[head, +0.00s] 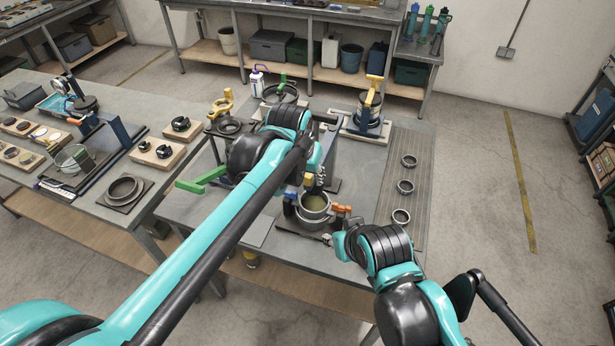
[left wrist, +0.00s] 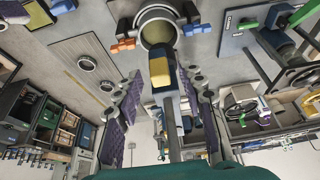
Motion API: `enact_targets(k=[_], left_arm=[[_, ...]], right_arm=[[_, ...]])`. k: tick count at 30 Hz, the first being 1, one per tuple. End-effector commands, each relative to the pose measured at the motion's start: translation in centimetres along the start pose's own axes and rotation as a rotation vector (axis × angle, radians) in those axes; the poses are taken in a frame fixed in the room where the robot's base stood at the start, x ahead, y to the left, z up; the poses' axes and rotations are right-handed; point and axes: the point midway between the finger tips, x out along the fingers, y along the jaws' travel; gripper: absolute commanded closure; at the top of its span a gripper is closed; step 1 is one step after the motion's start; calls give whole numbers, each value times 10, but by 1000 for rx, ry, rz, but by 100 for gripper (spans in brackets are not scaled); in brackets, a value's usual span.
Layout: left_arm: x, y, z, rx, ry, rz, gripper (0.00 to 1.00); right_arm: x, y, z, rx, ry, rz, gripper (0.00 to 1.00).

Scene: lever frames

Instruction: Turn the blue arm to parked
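A bar with a dark blue body and a yellow face (left wrist: 160,74) shows in the left wrist view between my left fingers, below a round metal cup; I take it for the blue arm. In the head view its yellow end (head: 309,181) shows just above the cup (head: 314,205), and my left forearm hides most of the rest. My left gripper (left wrist: 157,104) is open, one purple-padded finger on each side of the bar, with gaps visible. Blue blocks (left wrist: 189,27) and orange blocks (left wrist: 122,45) flank the cup. My right gripper (head: 330,240) is low beside the cup, its fingers unclear.
A green lever (head: 200,180) sticks out left of the cup. A yellow-handled frame (head: 374,88) stands behind. Several metal rings (head: 405,187) lie on the grey mat at the right. A side table (head: 150,130) holds more parts.

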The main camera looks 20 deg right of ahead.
Motion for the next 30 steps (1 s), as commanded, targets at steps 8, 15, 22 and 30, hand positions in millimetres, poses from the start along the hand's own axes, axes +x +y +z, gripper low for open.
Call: enact_targets(k=[8, 15, 22, 30], left_arm=[[3, 0, 0, 0, 0, 0, 60], [3, 0, 0, 0, 0, 0, 100], [3, -2, 0, 5, 0, 3, 100], [3, -26, -2, 87, 1, 36, 100]], right_arm=[[0, 0, 0, 0, 0, 0, 64], [0, 0, 0, 0, 0, 0, 64], [0, 0, 0, 0, 0, 0, 64], [-4, 0, -3, 0, 0, 0, 64]])
